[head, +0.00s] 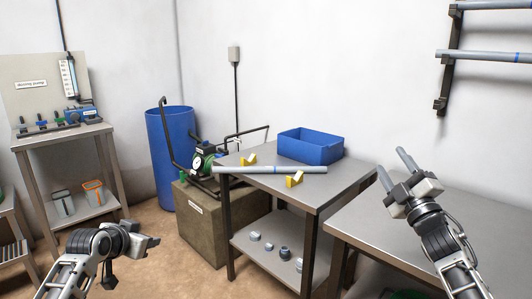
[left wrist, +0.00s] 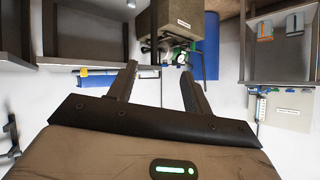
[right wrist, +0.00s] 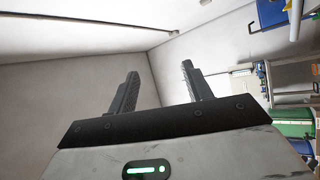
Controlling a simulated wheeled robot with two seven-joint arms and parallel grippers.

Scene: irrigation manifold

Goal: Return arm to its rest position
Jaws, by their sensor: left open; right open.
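My right gripper (head: 392,168) is raised at the right of the head view, with its fingers pointing up and to the left. It is open and empty, and its spread fingers show in the right wrist view (right wrist: 158,85). My left gripper (head: 150,243) is low at the left of the head view, apart from any object. Its fingers are spread and empty in the left wrist view (left wrist: 158,85). A grey pipe (head: 262,169) with a blue band lies across yellow supports (head: 293,180) on the middle table (head: 325,186).
A blue bin (head: 311,146) stands at the back of the middle table. A second table (head: 420,240) lies below my right gripper. A blue barrel (head: 170,160), a pump (head: 203,160) on a block and a shelf stand (head: 60,134) are to the left. Wall pipes (head: 490,56) hang upper right.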

